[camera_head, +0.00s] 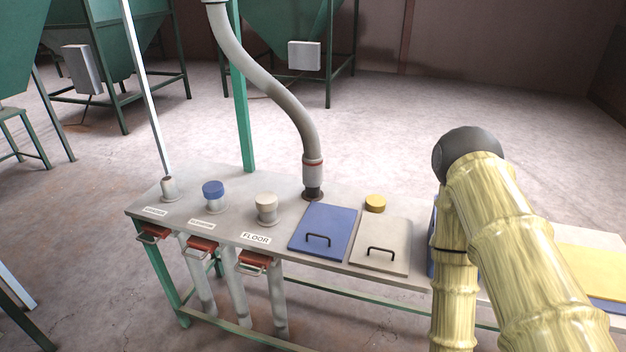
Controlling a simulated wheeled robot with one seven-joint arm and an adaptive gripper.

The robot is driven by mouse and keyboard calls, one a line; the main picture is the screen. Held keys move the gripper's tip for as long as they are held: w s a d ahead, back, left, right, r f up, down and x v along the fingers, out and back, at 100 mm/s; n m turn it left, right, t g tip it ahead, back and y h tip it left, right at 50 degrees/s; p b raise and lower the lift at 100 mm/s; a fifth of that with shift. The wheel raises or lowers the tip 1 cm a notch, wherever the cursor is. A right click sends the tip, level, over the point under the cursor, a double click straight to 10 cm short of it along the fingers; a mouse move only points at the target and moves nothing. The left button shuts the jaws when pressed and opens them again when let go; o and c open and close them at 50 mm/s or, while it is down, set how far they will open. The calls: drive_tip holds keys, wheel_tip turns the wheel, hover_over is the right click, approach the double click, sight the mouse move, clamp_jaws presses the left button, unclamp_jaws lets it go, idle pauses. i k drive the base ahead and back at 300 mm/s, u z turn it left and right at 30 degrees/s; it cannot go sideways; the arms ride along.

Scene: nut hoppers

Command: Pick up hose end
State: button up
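The grey hose (292,108) hangs down from the top of the view beside a green post. Its end (313,178), with a red band and a dark tip, points straight down at the back of the grey bench. The dark tip meets a dark ring at the bench top, behind the blue lid; I cannot tell whether it is seated in it. My arm, in a yellow wood-like sleeve, fills the right side. My gripper is not visible, and nothing is seen touching the hose.
The bench (240,205) holds a bare port (170,188), a blue-capped port (213,194), a cream-capped port (265,207), a blue lid (324,226), a cream lid (386,238) and a yellow cap (375,203). A green post (241,100) rises behind. Green hoppers stand further back on open floor.

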sight(312, 170)
drive_tip(key=k, duration=1.2)
drive_tip(key=u, duration=0.5)
drive_tip(key=i, duration=0.6)
drive_tip(key=u, duration=0.45)
drive_tip(key=i, duration=1.2)
drive_tip(key=z, duration=0.45)
